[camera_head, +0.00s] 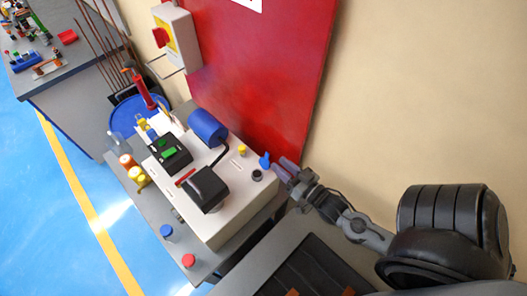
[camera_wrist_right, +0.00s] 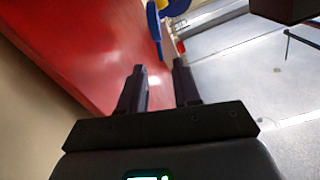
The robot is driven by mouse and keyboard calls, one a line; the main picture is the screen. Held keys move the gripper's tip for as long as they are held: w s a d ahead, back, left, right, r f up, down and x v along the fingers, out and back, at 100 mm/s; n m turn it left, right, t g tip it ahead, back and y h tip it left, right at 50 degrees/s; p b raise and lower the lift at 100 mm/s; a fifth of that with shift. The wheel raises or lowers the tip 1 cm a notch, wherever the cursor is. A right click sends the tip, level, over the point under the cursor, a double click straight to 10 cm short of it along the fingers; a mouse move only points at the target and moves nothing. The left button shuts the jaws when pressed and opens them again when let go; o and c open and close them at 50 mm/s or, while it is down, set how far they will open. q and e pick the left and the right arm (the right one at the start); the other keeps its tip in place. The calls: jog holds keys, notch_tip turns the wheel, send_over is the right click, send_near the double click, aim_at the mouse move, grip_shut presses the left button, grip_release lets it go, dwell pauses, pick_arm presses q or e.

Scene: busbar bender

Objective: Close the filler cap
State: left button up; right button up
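The white machine (camera_head: 235,215) stands against the red panel. On its top right end are a small dark round fitting (camera_head: 257,175) and an upright blue part (camera_head: 265,161), which looks like the filler cap. I cannot tell how the two are joined. My right gripper (camera_head: 285,170) is just right of the blue part, pointing at it. In the right wrist view, the gripper (camera_wrist_right: 158,68) is open with nothing held. The blue part (camera_wrist_right: 154,25) is ahead of the fingertips, near the line of the gap. My left gripper is out of view.
A yellow knob (camera_head: 242,150), a blue cylinder (camera_head: 207,127) and a black box (camera_head: 206,189) sit on the machine. The red panel (camera_head: 262,80) rises close behind.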

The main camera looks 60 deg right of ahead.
aim_at(266, 161)
jog(key=x, duration=0.8)
jog(key=shift+w+p, duration=0.2)
jog(key=shift+p, duration=0.1)
jog(key=shift+c, duration=0.3)
grip_shut()
dwell(0.9)
